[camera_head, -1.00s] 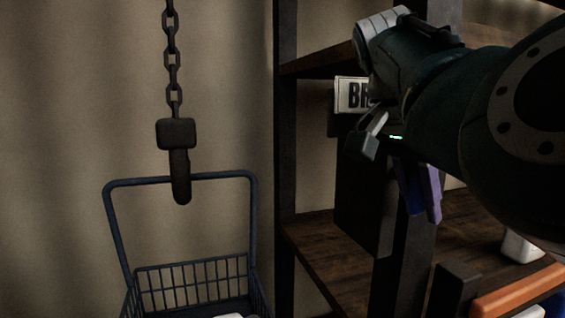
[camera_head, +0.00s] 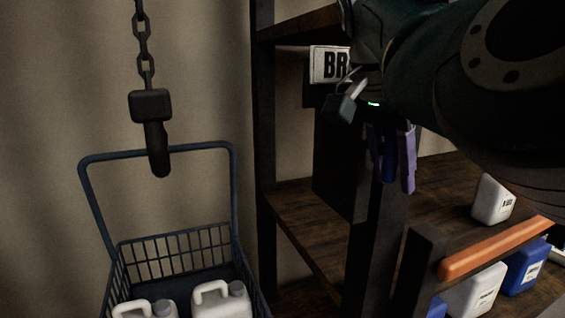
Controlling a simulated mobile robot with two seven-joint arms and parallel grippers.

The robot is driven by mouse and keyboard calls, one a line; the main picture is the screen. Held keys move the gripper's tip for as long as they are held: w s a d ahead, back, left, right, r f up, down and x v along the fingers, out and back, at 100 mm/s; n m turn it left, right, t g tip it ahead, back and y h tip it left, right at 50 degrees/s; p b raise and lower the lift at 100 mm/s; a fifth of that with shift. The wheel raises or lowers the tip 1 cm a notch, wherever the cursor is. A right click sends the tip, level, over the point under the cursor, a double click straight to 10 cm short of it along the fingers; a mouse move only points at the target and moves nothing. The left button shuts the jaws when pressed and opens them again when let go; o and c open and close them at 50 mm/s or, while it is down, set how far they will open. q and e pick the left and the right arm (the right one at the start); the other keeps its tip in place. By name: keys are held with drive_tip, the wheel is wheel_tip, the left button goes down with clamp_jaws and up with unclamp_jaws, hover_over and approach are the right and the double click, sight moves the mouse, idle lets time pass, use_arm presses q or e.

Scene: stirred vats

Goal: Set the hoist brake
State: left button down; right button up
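A white sign (camera_head: 329,65) with the black letters "BR" hangs by the shelf post; my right arm covers the rest of its word. A dark box (camera_head: 338,160) is below the sign. My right gripper (camera_head: 391,162) points down to the right of this box, with purple fingers. A blue piece (camera_head: 388,166) shows between the fingers; whether they press on it is unclear. A dark hook (camera_head: 156,145) hangs on a chain (camera_head: 142,45) at the left, at the handle of a blue wire basket (camera_head: 230,180). My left gripper is not in view.
White jugs (camera_head: 223,304) stand in the basket. Wooden shelves (camera_head: 312,222) fill the right side, with a white bottle (camera_head: 493,200), an orange bar (camera_head: 500,248) and white and blue containers (camera_head: 525,266) low down. Dark posts (camera_head: 263,130) stand near the arm.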

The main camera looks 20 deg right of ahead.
sight(389, 131)
drive_tip(key=shift+r, duration=0.1)
drive_tip(key=v, duration=0.9)
drive_tip(key=shift+a+r+b, duration=0.15)
drive_tip(key=shift+r+b, duration=0.15)
